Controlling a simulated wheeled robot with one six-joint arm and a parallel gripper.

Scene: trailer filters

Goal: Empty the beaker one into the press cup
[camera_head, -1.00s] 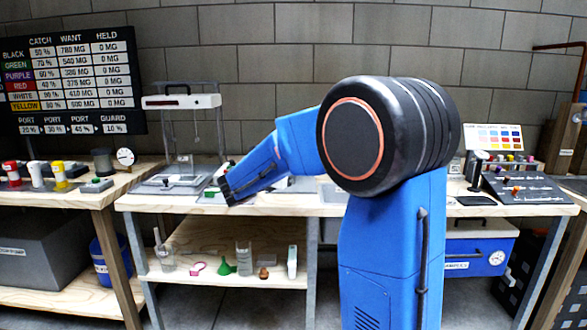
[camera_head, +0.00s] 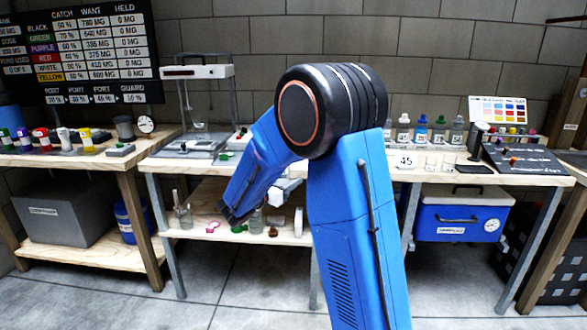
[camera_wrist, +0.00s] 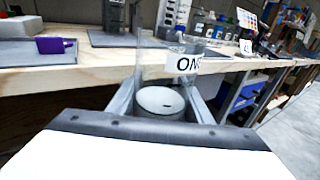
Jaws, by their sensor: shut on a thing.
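My gripper (camera_wrist: 160,100) is shut on a clear glass beaker (camera_wrist: 153,68) in the wrist view. The beaker has a white label with the letters "ON" showing, the rest cut off. A pale round surface shows low inside it; I cannot tell whether it is contents or the base. The beaker looks upright, apart from the bench edge behind. A press-like frame (camera_head: 196,72) stands on the bench; I cannot make out the press cup.
The wooden bench (camera_wrist: 75,80) runs across behind my gripper, with a purple item (camera_wrist: 55,45) on it. The lower shelf (camera_head: 185,233) holds glassware, a green funnel (camera_head: 238,228) and small items. A blue cooler (camera_head: 462,215) stands under the bench's right side. Floor in front is clear.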

